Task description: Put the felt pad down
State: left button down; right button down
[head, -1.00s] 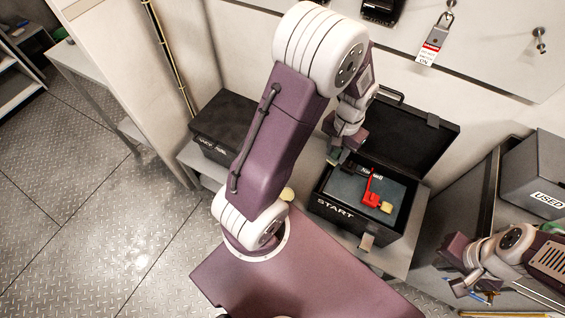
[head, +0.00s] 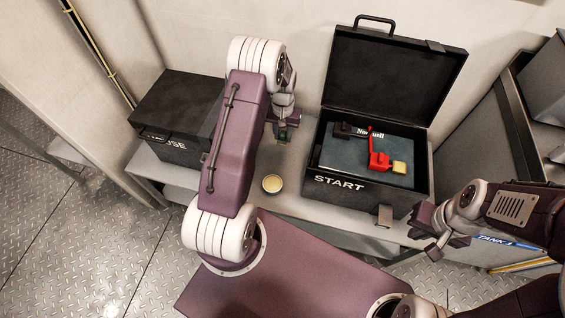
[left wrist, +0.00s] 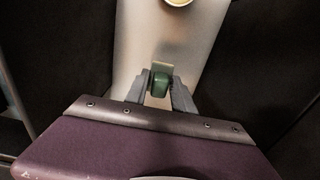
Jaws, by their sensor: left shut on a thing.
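My left gripper (head: 282,137) is shut on a small dark green piece, which I take to be the felt pad (left wrist: 160,84). In the left wrist view the pad is between the two grey fingertips, with the pale bench top (left wrist: 180,45) behind it. In the head view the gripper is over the bench between the two black cases; whether the pad touches the bench is unclear. My right gripper (head: 427,244) is at the lower right, in front of the bench, with its fingers apart and nothing seen between them.
A closed black case (head: 180,110) stands left. A round yellow-topped tin (head: 272,184) sits on the bench near its front edge. Bare bench surrounds the tin.

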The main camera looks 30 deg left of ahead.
aim_at(283, 156)
pick_arm(q)
notch_tip(283, 156, down, 10)
jog(key=b, duration=0.4)
jog(key=shift+f, duration=0.15)
jog(key=c, duration=1.1)
grip_release()
jog(key=shift+o, duration=0.2)
notch_tip(283, 156, up, 12)
jog(key=p, duration=0.5)
jog(key=shift+r, duration=0.2)
jog(key=s+d+r, duration=0.3)
jog(key=s, duration=0.3)
jog(key=s+d+r+m, duration=0.1)
jog(key=s+d+r, duration=0.3)
jog(key=s, duration=0.2)
jog(key=s+d+r+m+t, duration=0.1)
jog(key=s+d+r, duration=0.3)
jog(key=s, duration=0.2)
jog(key=shift+s, duration=0.2)
